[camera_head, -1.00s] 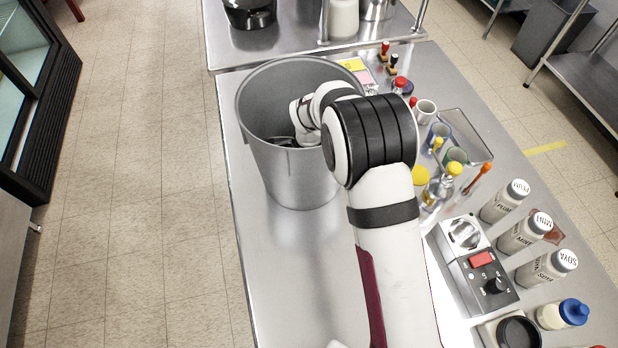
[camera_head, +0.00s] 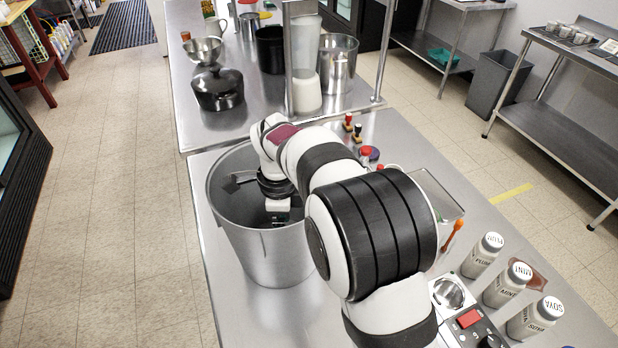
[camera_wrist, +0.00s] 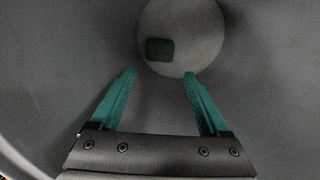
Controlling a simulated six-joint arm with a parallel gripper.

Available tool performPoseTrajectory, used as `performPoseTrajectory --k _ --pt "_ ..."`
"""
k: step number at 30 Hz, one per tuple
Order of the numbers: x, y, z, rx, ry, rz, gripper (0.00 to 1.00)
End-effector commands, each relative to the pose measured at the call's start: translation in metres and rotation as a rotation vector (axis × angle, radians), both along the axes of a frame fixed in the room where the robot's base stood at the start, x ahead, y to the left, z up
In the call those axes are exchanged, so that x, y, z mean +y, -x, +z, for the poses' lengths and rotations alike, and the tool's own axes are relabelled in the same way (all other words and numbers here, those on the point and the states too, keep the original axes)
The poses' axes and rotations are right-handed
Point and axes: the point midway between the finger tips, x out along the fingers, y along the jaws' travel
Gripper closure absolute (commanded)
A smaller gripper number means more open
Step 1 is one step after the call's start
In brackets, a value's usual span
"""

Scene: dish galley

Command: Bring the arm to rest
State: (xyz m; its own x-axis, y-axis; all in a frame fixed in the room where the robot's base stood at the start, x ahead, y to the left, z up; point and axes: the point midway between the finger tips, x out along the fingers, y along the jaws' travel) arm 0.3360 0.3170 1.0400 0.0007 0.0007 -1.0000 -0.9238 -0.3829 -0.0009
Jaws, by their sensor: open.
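My gripper (camera_wrist: 160,85) shows in the wrist view with its two teal fingers spread apart and nothing between them. It points down into a large grey metal bin (camera_head: 265,250) that stands on the steel counter. In the head view my arm reaches over the bin's right rim, and the gripper body is inside the bin's mouth; the fingertips are hard to make out there. A dark green block-like thing (camera_wrist: 159,49) lies on the bin's floor beyond the fingertips, apart from them.
To the right are several labelled bottles (camera_head: 529,318), a metal tray (camera_head: 436,197) and a device with a red button (camera_head: 468,318). Behind the bin stand a black pot (camera_head: 218,90), a white container (camera_head: 306,94) and a metal post. The counter's left front strip is clear.

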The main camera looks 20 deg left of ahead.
Motion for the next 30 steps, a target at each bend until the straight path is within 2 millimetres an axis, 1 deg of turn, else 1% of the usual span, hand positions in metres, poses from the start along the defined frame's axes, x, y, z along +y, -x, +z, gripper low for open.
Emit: performPoseTrajectory --k 2,4,5,7,8,9,10,11,12,14,15,17,18,21,22,23,30 --pt "0.000 -0.001 0.002 -0.003 -0.005 0.007 0.21" --pt "0.000 -0.006 0.020 -0.031 -0.043 0.060 0.21" --pt "0.000 -0.010 0.036 -0.059 -0.074 0.110 0.21" --pt "-0.004 -0.023 0.094 -0.179 -0.174 0.297 0.21" --pt "-0.009 -0.028 0.125 -0.256 -0.213 0.398 0.21" --pt "-0.030 -0.029 0.164 -0.354 -0.238 0.528 0.21" --pt "-0.062 -0.022 0.175 -0.378 -0.221 0.588 0.21" --pt "-0.094 -0.011 0.172 -0.357 -0.194 0.610 0.21" --pt "-0.133 0.008 0.163 -0.314 -0.165 0.620 0.21" --pt "-0.184 0.044 0.149 -0.251 -0.137 0.632 0.21" --pt "-0.212 0.070 0.139 -0.211 -0.127 0.642 0.21" --pt "-0.243 0.111 0.123 -0.154 -0.123 0.655 0.21" --pt "-0.257 0.135 0.113 -0.123 -0.127 0.662 0.21" --pt "-0.277 0.182 0.092 -0.067 -0.143 0.677 0.21" --pt "-0.279 0.191 0.087 -0.055 -0.149 0.681 0.21" --pt "-0.280 0.194 0.086 -0.052 -0.150 0.682 0.21" --pt "-0.280 0.194 0.086 -0.052 -0.150 0.682 0.21"
